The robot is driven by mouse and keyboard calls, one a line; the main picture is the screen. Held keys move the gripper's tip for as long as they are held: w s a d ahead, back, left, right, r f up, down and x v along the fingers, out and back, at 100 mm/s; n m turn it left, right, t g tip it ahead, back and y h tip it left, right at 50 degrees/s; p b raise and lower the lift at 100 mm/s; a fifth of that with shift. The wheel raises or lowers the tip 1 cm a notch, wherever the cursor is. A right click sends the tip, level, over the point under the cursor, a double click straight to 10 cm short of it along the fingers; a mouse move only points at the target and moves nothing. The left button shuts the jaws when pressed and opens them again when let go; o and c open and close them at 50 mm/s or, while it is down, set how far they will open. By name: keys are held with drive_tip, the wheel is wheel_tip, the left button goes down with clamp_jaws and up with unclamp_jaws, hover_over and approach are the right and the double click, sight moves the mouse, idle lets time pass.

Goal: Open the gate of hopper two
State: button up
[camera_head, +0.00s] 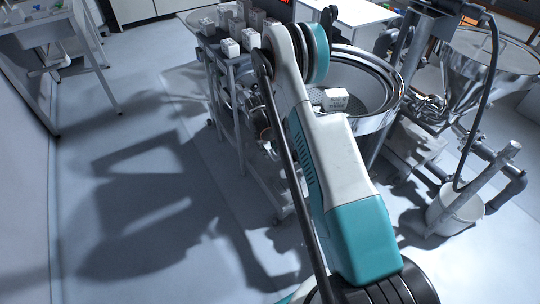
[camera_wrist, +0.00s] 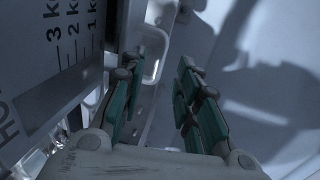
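In the wrist view, a grey hopper panel (camera_wrist: 45,60) stands at the left. It carries a scale marked 3 kg, 2 kg and 1 kg and large letters cut off at the edge; no hopper number is readable. My gripper (camera_wrist: 157,68) is open beside the panel, its teal-padded fingers spread apart. A pale loop-shaped metal part (camera_wrist: 158,50) shows beyond the gap between the fingertips; I cannot tell whether it is the gate's handle or whether anything touches it. In the head view, my arm hides my gripper and most of the hopper area.
In the head view, a cart (camera_head: 238,62) with several white boxes on top stands behind my arm. A large round metal vessel (camera_head: 398,82) holds a white box (camera_head: 335,99). A metal funnel machine (camera_head: 470,72) and white bucket (camera_head: 455,212) stand at right. The left floor is clear.

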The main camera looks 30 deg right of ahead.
drive_tip(key=shift+d+f+b, duration=0.15)
drive_tip(key=shift+f+b, duration=0.05)
drive_tip(key=shift+f, duration=0.5)
drive_tip(key=shift+d+f+b, duration=0.1)
drive_tip(key=shift+f+b, duration=0.05)
drive_tip(key=shift+f, duration=0.5)
drive_tip(key=shift+c, duration=0.4)
clamp_jaws()
drive_tip(key=a, duration=0.7)
drive_tip(key=shift+s+a, duration=0.15)
drive_tip(key=shift+a, duration=0.25)
drive_tip(key=shift+o, duration=0.4)
unclamp_jaws()
drive_tip(key=shift+r, duration=0.1)
